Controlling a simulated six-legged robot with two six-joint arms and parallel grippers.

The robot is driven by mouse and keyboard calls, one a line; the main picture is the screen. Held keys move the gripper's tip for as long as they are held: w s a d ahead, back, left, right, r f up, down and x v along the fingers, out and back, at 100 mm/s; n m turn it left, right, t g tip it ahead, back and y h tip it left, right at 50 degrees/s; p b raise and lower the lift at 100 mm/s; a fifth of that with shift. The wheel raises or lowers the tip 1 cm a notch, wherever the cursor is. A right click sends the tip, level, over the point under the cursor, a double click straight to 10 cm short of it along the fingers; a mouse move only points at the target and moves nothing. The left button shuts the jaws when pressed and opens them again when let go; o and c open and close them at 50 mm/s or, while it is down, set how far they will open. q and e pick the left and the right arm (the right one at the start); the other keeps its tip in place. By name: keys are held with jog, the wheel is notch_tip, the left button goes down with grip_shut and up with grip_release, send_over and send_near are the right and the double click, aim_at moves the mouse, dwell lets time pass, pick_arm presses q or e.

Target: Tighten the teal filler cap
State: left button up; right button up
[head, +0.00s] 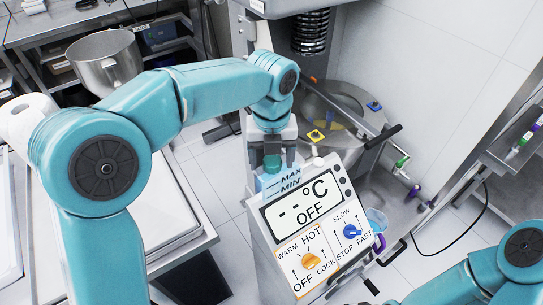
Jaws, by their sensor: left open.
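The teal filler cap (271,163) sits at the top of a pale blue, see-through tank (269,184) marked MAX and MIN, on the left side of the mixer's front panel. My left gripper (272,158) points down over the cap. Its jaws are open, with one dark finger on each side of the cap. I cannot tell whether the fingers touch it. The gripper hides part of the cap's upper side. My right arm shows at the lower right, and its gripper is not clearly in view.
The control panel (311,212) reads OFF, with an orange knob (311,261) and a blue knob (351,231). The mixer bowl (335,108) and a black-ended lever (386,135) stand behind. A steel bowl (106,64) is at the back left. Open floor (213,178) lies left of the machine.

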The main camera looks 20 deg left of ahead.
pick_arm(q)
jog(key=shift+w+d+f, duration=0.1)
jog(key=shift+d, duration=0.1)
jog(key=shift+s+r, duration=0.2)
jog(key=shift+s, duration=0.1)
jog(key=c, duration=0.8)
jog(key=shift+c, duration=1.3)
jog(key=shift+o, duration=0.2)
jog(key=shift+w, duration=0.15)
jog(key=shift+c, duration=0.8)
